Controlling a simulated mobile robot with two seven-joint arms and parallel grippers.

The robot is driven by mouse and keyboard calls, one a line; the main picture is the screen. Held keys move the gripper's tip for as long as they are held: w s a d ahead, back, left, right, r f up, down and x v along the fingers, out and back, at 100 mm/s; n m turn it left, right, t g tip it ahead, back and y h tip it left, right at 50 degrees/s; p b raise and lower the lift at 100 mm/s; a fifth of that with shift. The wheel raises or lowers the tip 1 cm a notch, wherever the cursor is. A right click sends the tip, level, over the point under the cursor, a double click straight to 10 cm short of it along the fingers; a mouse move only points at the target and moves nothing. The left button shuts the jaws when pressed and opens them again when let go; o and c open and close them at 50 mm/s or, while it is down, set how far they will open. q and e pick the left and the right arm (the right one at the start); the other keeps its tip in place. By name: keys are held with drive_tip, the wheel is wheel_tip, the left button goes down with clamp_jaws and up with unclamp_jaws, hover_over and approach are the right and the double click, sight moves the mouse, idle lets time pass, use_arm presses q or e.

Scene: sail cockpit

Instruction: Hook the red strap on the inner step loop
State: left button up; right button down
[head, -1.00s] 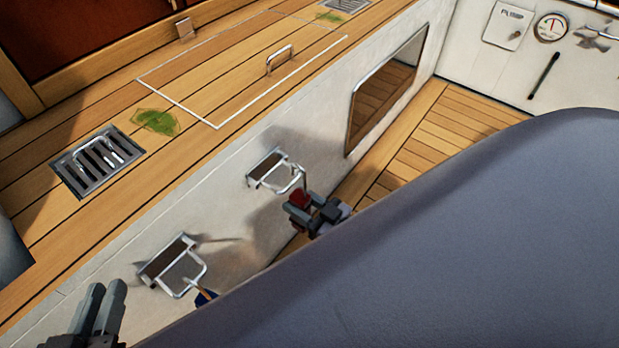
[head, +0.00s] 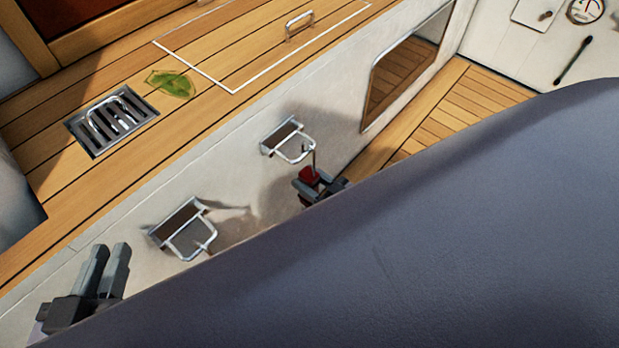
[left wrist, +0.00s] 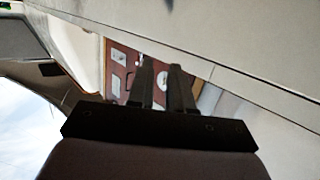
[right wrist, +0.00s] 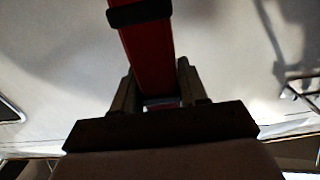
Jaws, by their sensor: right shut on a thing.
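The red strap (head: 309,176) is held in my right gripper (head: 322,187) beside the white wall, just below the farther step loop (head: 296,153). A thin metal hook (head: 314,155) rises from the strap to the right corner of that loop. I cannot tell whether it is through the loop or only beside it. In the right wrist view the strap (right wrist: 150,60) runs up from between the fingers, with a black band across it; its hook is out of view. A nearer step loop (head: 192,241) is at lower left. My left gripper (head: 106,255) is empty, its fingers slightly apart.
A large grey-blue rounded surface (head: 450,210) covers the lower right and hides much of my right arm. The teak bench top (head: 180,130) above the wall carries a metal grate (head: 110,120), a leaf (head: 170,84) and a hatch handle (head: 299,25). A recessed opening (head: 405,70) is farther along.

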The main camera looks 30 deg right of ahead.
drive_tip(key=c, duration=0.5)
unclamp_jaws()
drive_tip(key=shift+r, duration=0.1)
use_arm(q)
drive_tip(key=shift+f, duration=0.15)
use_arm(e)
drive_tip(key=shift+s, duration=0.15)
drive_tip(key=p+v, duration=0.2)
drive_tip(key=v, duration=0.4)
use_arm(q)
drive_tip(key=shift+w+d+f+n+g, duration=0.1)
drive_tip(key=shift+w+d+n+g, duration=0.3)
drive_tip(key=shift+d+g, duration=0.25)
use_arm(e)
drive_tip(key=shift+s+d, duration=0.2)
drive_tip(key=shift+s, duration=0.15)
